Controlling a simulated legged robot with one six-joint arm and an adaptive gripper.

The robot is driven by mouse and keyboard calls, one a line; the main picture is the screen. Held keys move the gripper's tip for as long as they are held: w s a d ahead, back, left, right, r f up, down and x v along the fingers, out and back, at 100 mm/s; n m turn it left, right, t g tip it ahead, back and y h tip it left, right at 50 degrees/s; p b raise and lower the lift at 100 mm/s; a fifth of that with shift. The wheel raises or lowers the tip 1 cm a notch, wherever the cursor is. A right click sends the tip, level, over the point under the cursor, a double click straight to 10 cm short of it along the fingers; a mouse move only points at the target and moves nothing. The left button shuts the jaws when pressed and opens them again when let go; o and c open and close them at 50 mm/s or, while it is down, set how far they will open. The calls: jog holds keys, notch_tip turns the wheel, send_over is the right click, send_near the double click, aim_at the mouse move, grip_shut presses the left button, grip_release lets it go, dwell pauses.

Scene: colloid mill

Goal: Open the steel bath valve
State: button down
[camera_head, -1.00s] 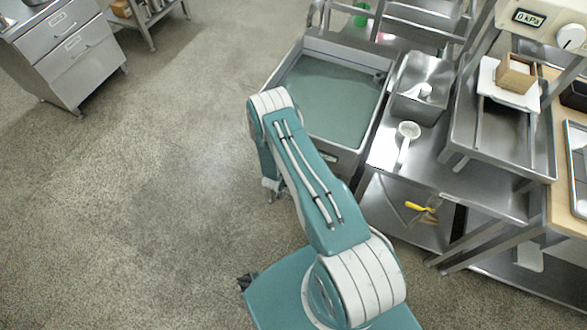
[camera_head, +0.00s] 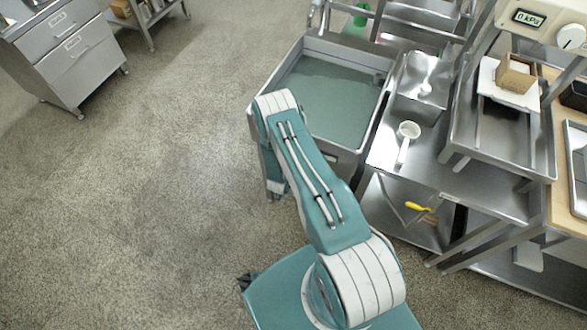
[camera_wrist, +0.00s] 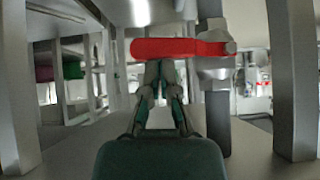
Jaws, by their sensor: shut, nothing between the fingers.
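The steel bath (camera_head: 345,162) stands beyond my arm in the head view, with greenish liquid or a greenish floor inside. Its valve is hidden there. In the wrist view a red lever handle (camera_wrist: 180,47) lies roughly level across the picture, joined at its right end to a grey metal valve body (camera_wrist: 215,68). My gripper (camera_wrist: 165,72) is shut and empty, its fingertips just below the red handle in the picture. I cannot tell whether they touch it. My gripper is hidden in the head view.
Metal posts (camera_wrist: 292,80) flank the wrist view on both sides. A steel bench (camera_head: 440,160) right of the bath holds a white scoop (camera_head: 408,132) and a steel container (camera_head: 423,90). A yellow-handled tool (camera_head: 418,206) lies on its lower shelf. The floor at left is clear.

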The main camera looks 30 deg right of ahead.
jog(key=w+a+f+m+t+y, duration=0.2)
jog(key=w+f+t, duration=0.1)
jog(key=f, duration=0.6)
jog(key=shift+a+f, duration=0.2)
jog(key=shift+f, duration=0.1)
dwell(0.8)
dwell(0.3)
dwell(0.4)
